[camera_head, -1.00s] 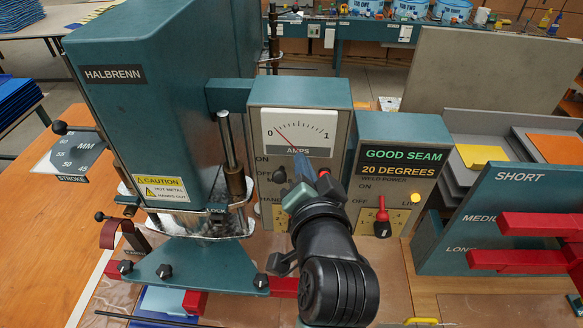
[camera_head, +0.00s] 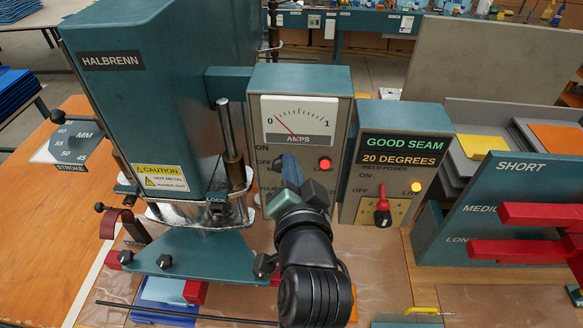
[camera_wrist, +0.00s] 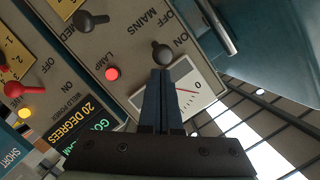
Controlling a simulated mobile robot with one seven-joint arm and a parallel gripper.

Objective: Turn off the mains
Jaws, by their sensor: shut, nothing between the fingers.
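The mains switch is a small black knob (camera_wrist: 162,53) on the grey welder panel, beside the words MAINS, ON and OFF in the wrist view. The knob lies close to the ON word; its exact setting is hard to read. My gripper (camera_wrist: 167,73) is shut and empty, with its blue fingertips just at the knob's near side. I cannot tell whether they touch it. In the head view my gripper (camera_head: 290,160) covers part of the same panel (camera_head: 341,88) below the meter, and mostly hides the knob. The red lamp (camera_head: 324,164) beside it looks lit.
The AMPS meter (camera_head: 299,118) above shows its needle near the low end. A second black knob (camera_wrist: 90,20) is on the panel. The weld power box (camera_head: 399,125) with a red switch (camera_head: 382,207) stands right. The teal press (camera_head: 160,85) is close on the left.

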